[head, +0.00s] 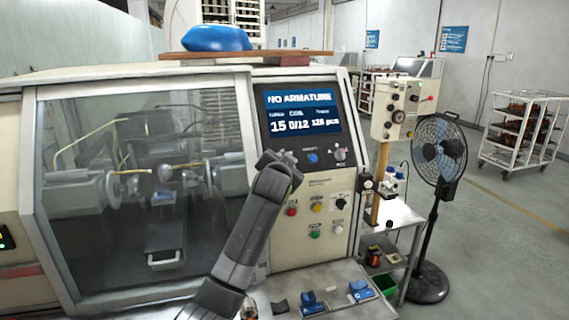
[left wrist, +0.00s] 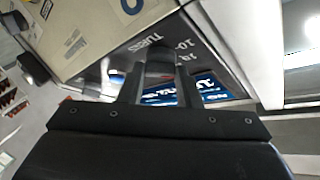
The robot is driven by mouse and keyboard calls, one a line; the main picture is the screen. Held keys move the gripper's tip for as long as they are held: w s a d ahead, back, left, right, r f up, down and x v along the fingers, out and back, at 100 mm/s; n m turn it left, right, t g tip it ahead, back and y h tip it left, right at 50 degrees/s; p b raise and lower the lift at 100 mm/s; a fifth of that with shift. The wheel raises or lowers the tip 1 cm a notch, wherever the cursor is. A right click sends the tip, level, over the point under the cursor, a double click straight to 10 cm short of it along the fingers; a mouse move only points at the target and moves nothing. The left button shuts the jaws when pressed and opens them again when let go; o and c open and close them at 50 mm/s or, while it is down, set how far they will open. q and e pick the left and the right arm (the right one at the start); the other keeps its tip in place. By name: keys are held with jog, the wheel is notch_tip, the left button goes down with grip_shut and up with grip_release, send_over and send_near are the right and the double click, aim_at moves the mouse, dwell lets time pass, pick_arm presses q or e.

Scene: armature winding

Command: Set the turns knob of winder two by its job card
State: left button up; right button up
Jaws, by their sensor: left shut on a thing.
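The winder (head: 310,220) has a cream body, a glass window at left and a control panel at right. Its screen (head: 300,112) reads "NO ARMATURE", with 15, 0/12 and what looks like 128 pcs below. My left gripper (head: 290,166) is at the panel's left side, just below the screen. In the left wrist view the left gripper (left wrist: 160,82) is shut on a dark turns knob (left wrist: 159,60), beside the lettering "TURNS" and scale marks. In the head view my arm hides this knob. My right gripper is out of view. I cannot make out a job card.
Coloured buttons (head: 315,207) sit below. Blue parts (head: 312,303) lie on the ledge in front. A fan (head: 438,150) and a side table (head: 395,215) stand at right.

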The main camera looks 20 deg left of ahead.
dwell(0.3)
pick_arm(q)
jog(key=o, duration=1)
jog(key=shift+c, duration=0.2)
jog(key=b+v, duration=0.7)
jog(key=v, duration=1)
jog(key=shift+s, duration=0.2)
